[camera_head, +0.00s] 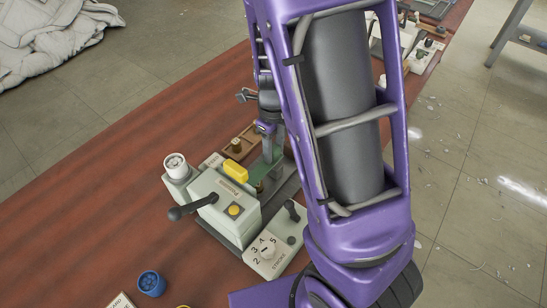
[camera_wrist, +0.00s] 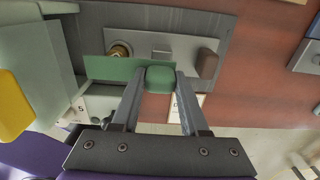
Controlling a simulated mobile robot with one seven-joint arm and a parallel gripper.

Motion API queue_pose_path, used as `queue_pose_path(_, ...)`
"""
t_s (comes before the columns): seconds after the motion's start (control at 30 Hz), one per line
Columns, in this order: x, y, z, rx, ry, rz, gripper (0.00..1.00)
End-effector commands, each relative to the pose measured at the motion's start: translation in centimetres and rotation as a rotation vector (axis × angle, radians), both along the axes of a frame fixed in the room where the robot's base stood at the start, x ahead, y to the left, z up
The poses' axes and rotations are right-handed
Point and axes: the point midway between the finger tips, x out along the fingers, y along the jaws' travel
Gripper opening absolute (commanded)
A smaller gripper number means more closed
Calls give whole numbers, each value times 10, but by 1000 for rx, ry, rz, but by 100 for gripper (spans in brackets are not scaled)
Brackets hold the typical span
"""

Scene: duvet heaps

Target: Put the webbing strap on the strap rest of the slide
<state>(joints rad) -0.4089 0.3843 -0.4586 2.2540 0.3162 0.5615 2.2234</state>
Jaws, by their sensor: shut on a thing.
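My gripper (camera_wrist: 158,82) is shut on the green webbing strap (camera_wrist: 112,67). A rounded green end sits between the fingertips, and a flat strip runs left from it. The strap also shows in the head view (camera_head: 260,164), beside the fingers. The grey metal slide (camera_wrist: 148,22) lies under the strap in the wrist view, with a brass knob (camera_wrist: 120,50), a slot and a raised block (camera_wrist: 207,62) on it. I cannot tell whether the strap touches the slide, nor which part is the strap rest. My arm hides part of this area in the head view.
The pale green machine (camera_head: 222,205) stands left of the slide, with a black lever, a yellow block (camera_head: 235,171) and a white round gauge (camera_head: 175,163). A stroke dial plate (camera_head: 270,245) is in front. A blue cup (camera_head: 151,283) stands on the reddish bench, whose left part is clear.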

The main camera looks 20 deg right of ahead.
Motion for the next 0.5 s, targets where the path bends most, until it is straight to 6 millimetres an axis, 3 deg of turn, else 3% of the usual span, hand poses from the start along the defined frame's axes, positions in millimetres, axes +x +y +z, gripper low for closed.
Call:
queue_pose_path(0.17, 0, -1, -28, 0, 2, -2, 0)
queue_pose_path(0.5, 0, 0, -30, 0, 1, 0, 0)
